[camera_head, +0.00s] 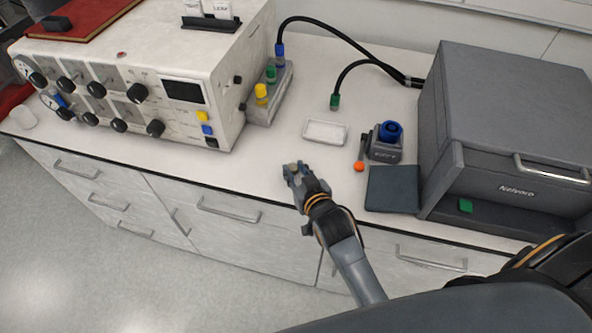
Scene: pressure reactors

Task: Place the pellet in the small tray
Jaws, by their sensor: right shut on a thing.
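The small tray (325,141) is a shallow white rectangular dish on the white counter, and it looks empty. My right gripper (293,170) is over the counter near its front edge, to the left of the tray and nearer to me. It is shut on a small pale tan thing at its fingertips, which I take for the pellet (291,167); the fingers partly hide it. The gripper is apart from the tray. My left gripper is not in view.
A device with a blue knob (392,129) and an orange-tipped lever stands right of the tray. A dark flat pad (391,190) and a grey cabinet (502,120) are further right. A white control panel (150,75) stands left. Cables hang behind the tray.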

